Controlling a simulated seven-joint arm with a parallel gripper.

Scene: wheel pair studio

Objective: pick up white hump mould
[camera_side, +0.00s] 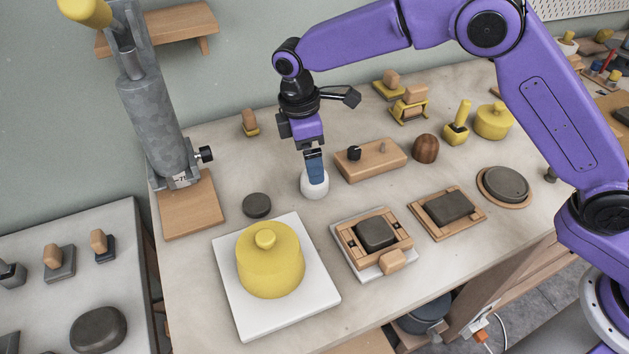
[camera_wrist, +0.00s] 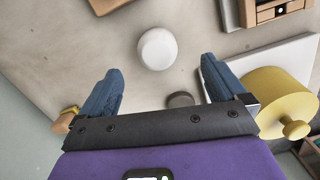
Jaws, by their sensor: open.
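The white hump mould (camera_side: 314,186) is a small rounded white piece standing on the pale worktop near the middle in the side view. My gripper (camera_side: 314,172) is directly above it there, pointing down, and its blue fingers overlap the mould's top. In the wrist view the mould (camera_wrist: 157,49) shows as a white dome in the gap between the two spread blue fingers, slightly beyond their tips. My gripper (camera_wrist: 160,65) is open and empty. I cannot tell whether the fingertips reach down beside the mould.
A dark round disc (camera_side: 257,205) lies left of the mould. A yellow lidded pot (camera_side: 270,262) on a white board (camera_side: 320,294) stands in front. A wooden block with pegs (camera_side: 371,162) is close on the right. A grey press (camera_side: 158,125) stands at the left.

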